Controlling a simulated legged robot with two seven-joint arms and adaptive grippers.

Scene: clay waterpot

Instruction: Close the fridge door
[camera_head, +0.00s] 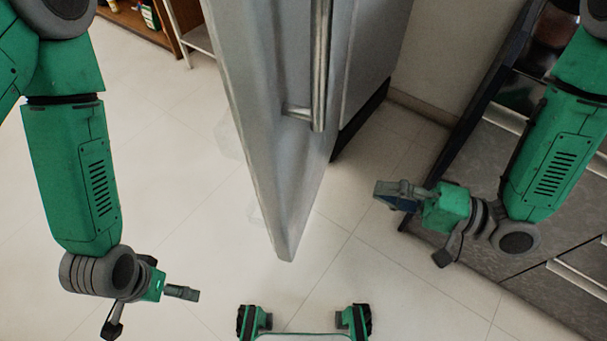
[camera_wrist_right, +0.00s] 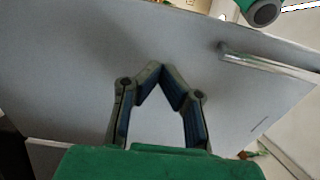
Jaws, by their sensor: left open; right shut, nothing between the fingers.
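The grey fridge door (camera_head: 270,110) stands open in the middle of the head view, its edge pointing toward me. A metal handle (camera_head: 320,70) runs along its right face. My left gripper (camera_head: 190,293) is open and empty, low at the left, apart from the door. My right gripper (camera_head: 385,190) is shut and empty, to the right of the door. In the right wrist view the right gripper's fingertips (camera_wrist_right: 161,70) meet in front of the door's grey face (camera_wrist_right: 90,60), and the handle (camera_wrist_right: 265,65) is at upper right. I cannot tell whether they touch the door.
The fridge body (camera_head: 375,50) stands behind the door. Dark cabinets with drawers (camera_head: 480,160) line the right side. A wooden shelf (camera_head: 135,20) is at the top left. The tiled floor (camera_head: 170,150) left of the door is clear.

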